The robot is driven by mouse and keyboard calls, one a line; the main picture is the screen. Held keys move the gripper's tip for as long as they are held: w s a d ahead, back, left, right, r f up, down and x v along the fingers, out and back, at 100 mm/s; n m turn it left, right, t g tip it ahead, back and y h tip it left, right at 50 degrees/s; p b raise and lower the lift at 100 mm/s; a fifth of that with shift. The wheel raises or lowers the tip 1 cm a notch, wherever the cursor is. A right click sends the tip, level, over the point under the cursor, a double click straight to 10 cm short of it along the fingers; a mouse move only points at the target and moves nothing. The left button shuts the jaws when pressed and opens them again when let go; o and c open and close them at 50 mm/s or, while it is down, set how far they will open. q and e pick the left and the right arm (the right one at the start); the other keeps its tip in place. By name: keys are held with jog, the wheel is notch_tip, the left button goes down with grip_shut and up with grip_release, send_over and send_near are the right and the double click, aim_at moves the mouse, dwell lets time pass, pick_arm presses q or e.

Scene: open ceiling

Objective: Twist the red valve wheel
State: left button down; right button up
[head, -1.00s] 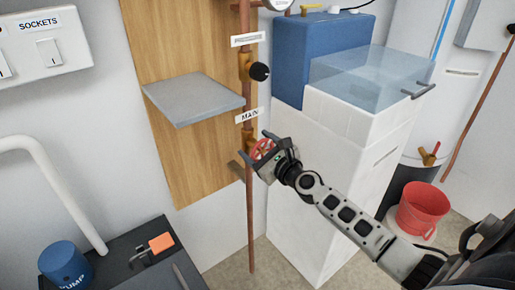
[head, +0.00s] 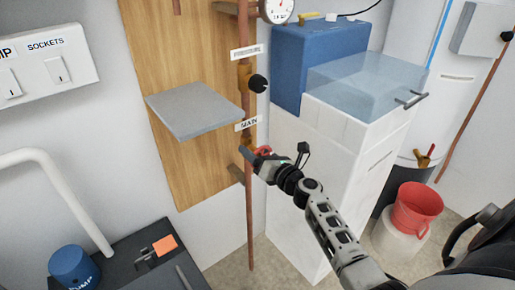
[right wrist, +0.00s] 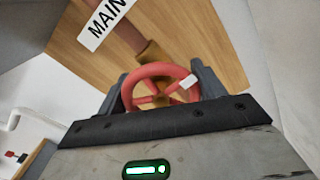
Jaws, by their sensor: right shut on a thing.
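The red valve wheel (right wrist: 140,72) sits on a brass fitting (right wrist: 153,52) of the copper pipe, under the MAIN label (right wrist: 104,20). In the head view only a bit of the red wheel (head: 265,150) shows past my right gripper (head: 255,155). In the right wrist view the two dark fingers of my right gripper (right wrist: 160,88) stand on either side of the wheel and are shut on its rim. A white mark (right wrist: 188,82) is on the wheel's right side. My left gripper is not in view.
A grey shelf (head: 195,109) juts out above and left of the wheel. A black-knobbed valve (head: 257,83) and a gauge (head: 277,9) are higher on the pipe. A white cabinet (head: 310,190) stands close on the right, with a red bucket (head: 414,203) beyond.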

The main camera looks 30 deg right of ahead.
jog(key=shift+m, duration=0.6)
jog(key=shift+p, duration=0.3)
jog(key=o, duration=1)
jog(key=s, duration=1)
jog(key=s+d, duration=0.1)
jog(key=s, duration=0.5)
jog(key=shift+d+p, duration=0.1)
jog(key=shift+p, duration=0.25)
